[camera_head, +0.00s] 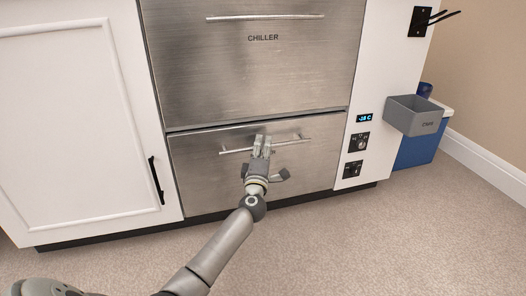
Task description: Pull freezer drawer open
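The lower steel drawer (205,185) sits below the chiller drawer (250,75) and has a horizontal bar handle (232,151). No freezer label can be read on it; my gripper covers the middle of its front. The drawer front looks about flush with the cabinet, with a dark seam along its top. My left gripper (262,146) is at the middle of this handle, its two fingers close together and overlapping the bar. I cannot tell whether they are clamped on it. My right gripper is not in view.
A white cabinet door (75,130) with a black handle (156,180) is on the left. A -18 C display (364,118) and switches (358,142) are right of the drawer. A grey bin (414,116) hangs above a blue container (418,150). The floor in front is clear.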

